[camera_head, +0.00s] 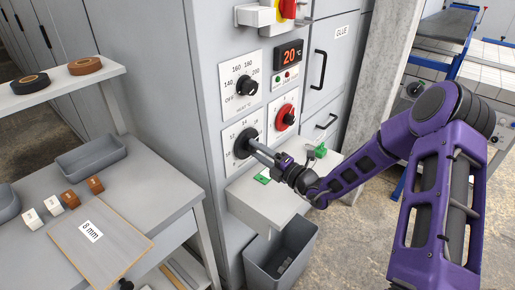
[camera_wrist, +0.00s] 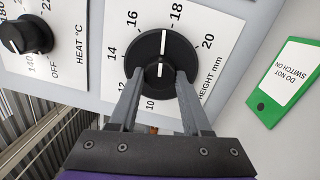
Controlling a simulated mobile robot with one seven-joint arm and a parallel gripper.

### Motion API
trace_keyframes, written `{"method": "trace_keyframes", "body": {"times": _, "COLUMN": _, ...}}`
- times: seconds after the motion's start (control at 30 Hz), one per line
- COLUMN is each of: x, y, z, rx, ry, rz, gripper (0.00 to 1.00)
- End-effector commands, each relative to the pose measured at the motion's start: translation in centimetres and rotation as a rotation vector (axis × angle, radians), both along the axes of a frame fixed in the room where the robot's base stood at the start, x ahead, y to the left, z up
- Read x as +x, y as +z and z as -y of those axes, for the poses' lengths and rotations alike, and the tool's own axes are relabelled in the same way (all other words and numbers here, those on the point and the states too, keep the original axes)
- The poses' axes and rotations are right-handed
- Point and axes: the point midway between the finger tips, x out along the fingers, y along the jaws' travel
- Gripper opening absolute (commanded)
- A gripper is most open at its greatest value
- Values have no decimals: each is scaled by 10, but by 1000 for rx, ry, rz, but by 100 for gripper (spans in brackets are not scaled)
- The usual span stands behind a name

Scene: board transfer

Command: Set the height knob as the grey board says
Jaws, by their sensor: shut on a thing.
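The height knob (camera_wrist: 161,48) is black and round with a white line, on a white plate marked from 10 to 20 in the wrist view. Its line points up, between 16 and 18. My gripper (camera_wrist: 158,78) is shut on the knob, one finger on each side of it. In the head view my gripper (camera_head: 253,147) reaches the knob from the right, and its fingers partly hide the dial.
The heat knob (camera_head: 247,86) is just above, with a red knob (camera_head: 287,115) to the right. A green do-not-switch-on tag (camera_wrist: 287,80) is close by. A grey box ledge (camera_head: 262,205) juts out below, above a grey bin (camera_head: 255,265).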

Motion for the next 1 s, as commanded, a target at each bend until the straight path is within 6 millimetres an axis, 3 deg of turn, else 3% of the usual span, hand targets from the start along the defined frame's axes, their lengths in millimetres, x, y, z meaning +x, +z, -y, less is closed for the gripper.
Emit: {"method": "trace_keyframes", "body": {"times": 1.0, "x": 2, "y": -3, "z": 2, "rx": -594, "ry": 1, "rz": 762, "gripper": 0}}
